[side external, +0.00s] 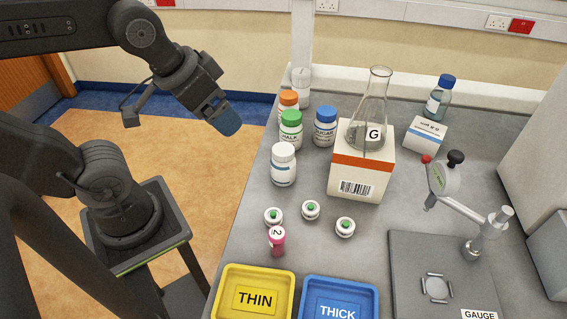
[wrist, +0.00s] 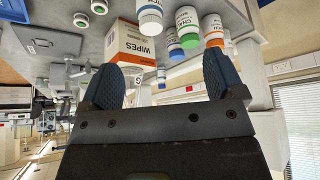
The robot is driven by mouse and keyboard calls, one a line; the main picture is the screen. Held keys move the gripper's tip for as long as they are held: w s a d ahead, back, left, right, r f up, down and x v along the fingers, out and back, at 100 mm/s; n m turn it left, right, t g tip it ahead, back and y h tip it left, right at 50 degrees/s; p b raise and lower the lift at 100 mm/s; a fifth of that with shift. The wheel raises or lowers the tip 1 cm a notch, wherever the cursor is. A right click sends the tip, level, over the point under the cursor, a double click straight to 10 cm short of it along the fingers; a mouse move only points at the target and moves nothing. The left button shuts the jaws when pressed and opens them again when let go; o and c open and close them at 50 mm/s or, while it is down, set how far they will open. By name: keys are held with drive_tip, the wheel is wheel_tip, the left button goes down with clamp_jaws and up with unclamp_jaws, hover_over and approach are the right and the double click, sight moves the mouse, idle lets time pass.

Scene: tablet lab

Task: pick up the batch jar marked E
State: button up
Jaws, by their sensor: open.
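No letter E can be read in either view, so I cannot tell which jar is marked E. Three small white jars with green centres on top stand on the bench: left (side external: 273,216), middle (side external: 310,210) and right (side external: 345,227). A small pink-red jar (side external: 277,243) with a white top marked 2 stands in front of the left one. My gripper (side external: 226,122) is up in the air left of the bench, apart from all jars. In the wrist view my gripper (wrist: 162,78) has its two blue fingers wide apart with nothing held between them.
A wipes box (side external: 356,187) carries a flask (side external: 368,112) marked G. Bottles with white (side external: 283,165), green (side external: 291,130), orange (side external: 288,102) and blue (side external: 325,127) lids stand nearby. Yellow THIN (side external: 287,275) and blue THICK (side external: 371,290) trays and a gauge (side external: 408,250) are in front.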

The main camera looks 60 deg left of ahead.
drive_tip(key=m+g, duration=0.6)
drive_tip(key=m, duration=0.9)
hover_over(283, 161)
drive_tip(key=w+a, duration=0.1)
drive_tip(key=a, duration=0.1)
wheel_tip(283, 161, down, 3)
drive_tip(key=shift+m, duration=0.3)
wheel_tip(283, 161, down, 14)
drive_tip(key=shift+w+r, duration=0.1)
drive_tip(key=shift+w, duration=0.05)
drive_tip(key=c, duration=1.1)
